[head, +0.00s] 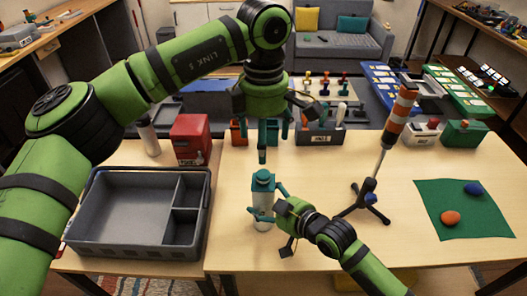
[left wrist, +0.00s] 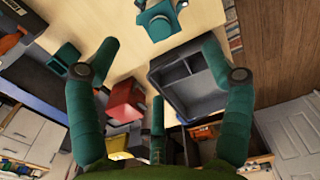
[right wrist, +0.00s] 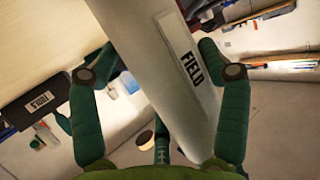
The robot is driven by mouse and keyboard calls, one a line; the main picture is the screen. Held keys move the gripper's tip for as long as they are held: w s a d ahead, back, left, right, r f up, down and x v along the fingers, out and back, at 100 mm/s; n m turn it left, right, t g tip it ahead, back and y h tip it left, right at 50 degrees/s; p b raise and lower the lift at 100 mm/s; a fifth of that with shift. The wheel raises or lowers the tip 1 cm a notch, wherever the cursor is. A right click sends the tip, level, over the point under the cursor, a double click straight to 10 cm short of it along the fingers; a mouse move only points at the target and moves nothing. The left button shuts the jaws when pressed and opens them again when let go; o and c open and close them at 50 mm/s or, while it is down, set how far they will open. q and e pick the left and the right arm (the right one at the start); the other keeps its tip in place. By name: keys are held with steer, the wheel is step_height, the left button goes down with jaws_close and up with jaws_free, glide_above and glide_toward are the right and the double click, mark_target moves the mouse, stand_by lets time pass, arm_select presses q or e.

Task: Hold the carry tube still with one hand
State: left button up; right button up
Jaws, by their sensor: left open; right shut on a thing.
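The carry tube (head: 263,214) is a white cylinder with a teal cap (head: 263,178), upright on the table. Its cap also shows at the top of the left wrist view (left wrist: 160,22). My right gripper (head: 270,206) is shut around its body from the right. The tube and its "FIELD" label fill the middle of the right wrist view (right wrist: 165,70), between the fingers. My left gripper (head: 262,135) hangs open and empty, fingers down, above the cap and apart from it.
A grey divided tray (head: 120,205) stands left of the tube, with a red box (head: 190,138) behind it. An orange-and-white striped pole on a tripod (head: 372,197) stands to the right. A green mat (head: 470,222) holds an orange and a blue lump. Small bins line the back.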

arm_select(q)
steer(key=shift+r, duration=0.5)
arm_select(e)
steer(key=o, duration=1.2)
steer(key=shift+o, duration=0.2)
